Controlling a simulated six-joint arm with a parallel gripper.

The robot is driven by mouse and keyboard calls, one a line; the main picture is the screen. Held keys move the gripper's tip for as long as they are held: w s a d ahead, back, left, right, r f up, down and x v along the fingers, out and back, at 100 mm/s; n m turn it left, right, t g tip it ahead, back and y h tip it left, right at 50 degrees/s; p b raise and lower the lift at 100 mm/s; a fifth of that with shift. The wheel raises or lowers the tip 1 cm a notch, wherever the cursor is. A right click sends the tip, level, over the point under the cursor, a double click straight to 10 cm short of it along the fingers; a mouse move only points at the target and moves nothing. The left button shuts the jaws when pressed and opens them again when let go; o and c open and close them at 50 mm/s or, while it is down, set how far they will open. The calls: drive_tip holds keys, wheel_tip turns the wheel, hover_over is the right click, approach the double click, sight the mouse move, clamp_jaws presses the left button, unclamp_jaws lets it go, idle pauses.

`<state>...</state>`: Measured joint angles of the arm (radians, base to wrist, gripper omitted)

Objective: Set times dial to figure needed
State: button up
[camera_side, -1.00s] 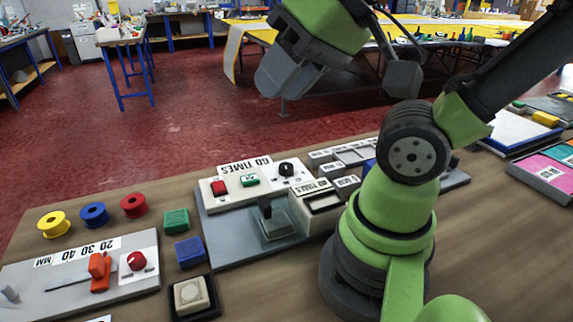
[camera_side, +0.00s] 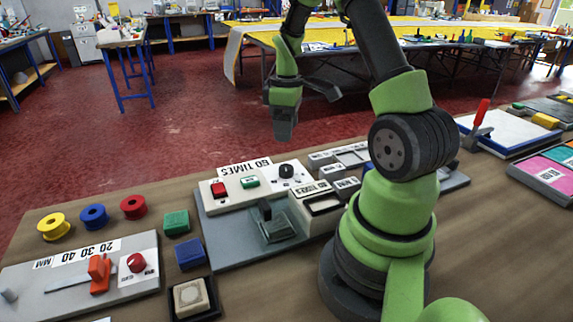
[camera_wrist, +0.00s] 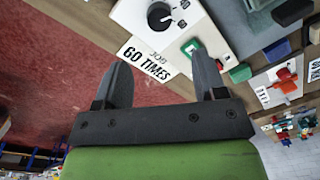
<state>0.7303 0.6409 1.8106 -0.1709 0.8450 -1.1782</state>
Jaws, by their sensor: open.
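The times dial is a black round knob (camera_side: 287,171) on a pale control panel (camera_side: 233,200), with small marks around it. In the wrist view the dial (camera_wrist: 159,16) shows at the top, a white line on the knob. Beside it a card reads "JOB 60 TIMES" (camera_wrist: 146,62); the card also shows in the side view (camera_side: 245,167). My gripper (camera_side: 284,130) hangs in the air above and behind the panel, apart from the dial. In the wrist view its fingers (camera_wrist: 160,85) are spread and empty.
The panel also has a red button (camera_side: 218,189) and a green button (camera_side: 250,182). A grey clamp-like block (camera_side: 272,229) stands in front. A slider board (camera_side: 70,282) and coloured spools (camera_side: 94,216) lie left. A red-handled tool (camera_side: 481,112) stands right.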

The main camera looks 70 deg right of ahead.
sight(287, 167)
wheel_tip(287, 167, down, 10)
drive_tip(key=shift+s+a+f, duration=0.15)
idle(0.3)
drive_tip(key=c, duration=0.9)
